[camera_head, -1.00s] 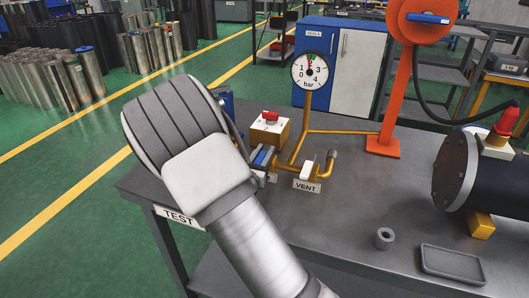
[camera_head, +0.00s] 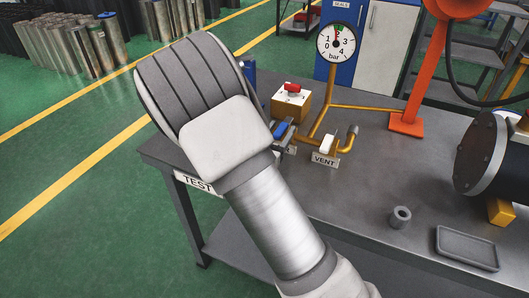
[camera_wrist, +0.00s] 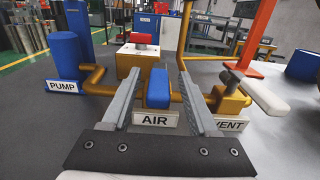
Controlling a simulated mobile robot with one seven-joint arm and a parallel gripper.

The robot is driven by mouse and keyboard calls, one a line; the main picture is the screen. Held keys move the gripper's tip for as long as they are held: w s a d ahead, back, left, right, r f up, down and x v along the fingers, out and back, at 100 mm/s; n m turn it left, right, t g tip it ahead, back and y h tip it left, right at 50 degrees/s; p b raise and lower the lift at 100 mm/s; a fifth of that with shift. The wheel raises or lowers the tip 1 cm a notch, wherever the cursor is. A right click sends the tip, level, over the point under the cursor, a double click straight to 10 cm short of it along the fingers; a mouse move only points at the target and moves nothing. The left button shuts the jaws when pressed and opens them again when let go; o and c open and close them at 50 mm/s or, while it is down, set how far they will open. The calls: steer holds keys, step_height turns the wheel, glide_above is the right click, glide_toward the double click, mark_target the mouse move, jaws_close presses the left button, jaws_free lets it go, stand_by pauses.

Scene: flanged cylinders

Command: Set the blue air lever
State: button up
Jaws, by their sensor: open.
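The blue air lever (camera_wrist: 157,88) stands above the white AIR label (camera_wrist: 155,120) on a brass pipe. It also shows in the head view (camera_head: 280,129), beside my wrist. My gripper (camera_wrist: 161,76) is open, with one grey finger on each side of the blue lever. Gaps show between the lever and both fingers, so it does not look gripped. In the head view my arm hides most of the gripper.
The white vent lever (camera_wrist: 268,96) is close right of my right finger. The blue pump (camera_wrist: 66,56) stands left. A brass box with a red switch (camera_wrist: 141,39) is behind. The pressure gauge (camera_head: 336,43) rises above the pipes. A grey ring (camera_head: 400,217) and tray (camera_head: 467,248) lie right.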

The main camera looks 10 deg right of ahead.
steer(key=v, duration=1.4)
steer(key=shift+p, duration=0.3)
steer(key=shift+w, duration=0.1)
steer(key=s+d+r+m+g+p, duration=0.2)
steer(key=s+d+r+m+g, duration=0.2)
steer(key=s+d+m+g, duration=0.4)
steer(key=s+d+r+m+g+p, duration=0.2)
steer(key=s+d+r+m+g, duration=0.3)
steer(key=m, duration=0.5)
steer(key=s+a+r+m+t+y+p, duration=0.1)
steer(key=s+a+r+m+y, duration=0.2)
steer(key=r+m+y, duration=0.2)
steer(key=s+a+r+m+t+y+p, duration=0.2)
steer(key=s+a+r+m+y, duration=0.1)
steer(key=r+m+y, duration=0.2)
steer(key=shift+a+r+m+t, duration=0.3)
steer(key=shift+r+m, duration=0.25)
steer(key=shift+m, duration=0.05)
